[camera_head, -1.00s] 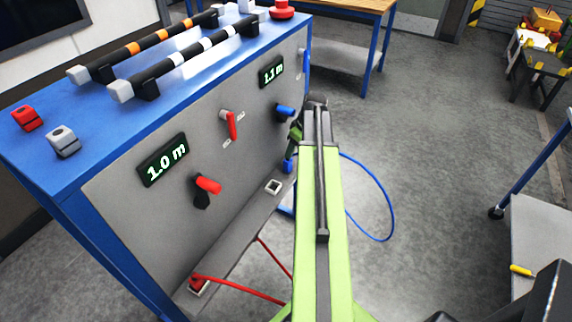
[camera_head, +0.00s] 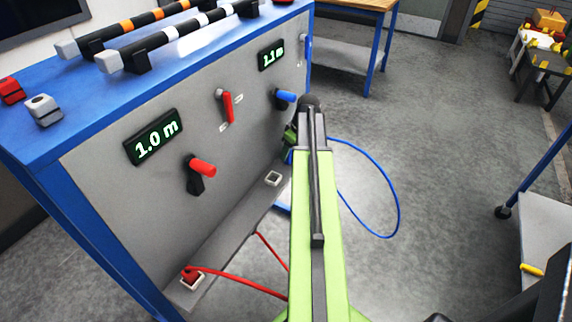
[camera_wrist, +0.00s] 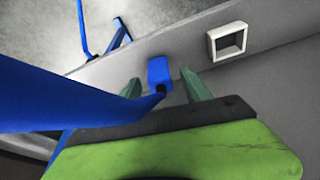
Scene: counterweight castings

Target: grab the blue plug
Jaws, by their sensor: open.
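The blue plug (camera_wrist: 159,70) shows in the wrist view, with a thick blue cable (camera_wrist: 60,95) running from it toward the left. My gripper (camera_wrist: 160,80) is open. Its two green fingers show on either side of the plug's lower part in the picture; I cannot tell whether they touch it. In the head view my arm hides most of the plug, and my gripper (camera_head: 291,136) is close to the grey panel's lower right part. The cable (camera_head: 398,205) loops out over the floor there.
An empty square white-rimmed socket (camera_head: 273,178) sits on the grey ledge, also in the wrist view (camera_wrist: 228,42). A red plug (camera_head: 191,276) sits further along. Red handles (camera_head: 202,168) and a blue handle (camera_head: 286,96) stick out of the panel. Floor right of my arm is open.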

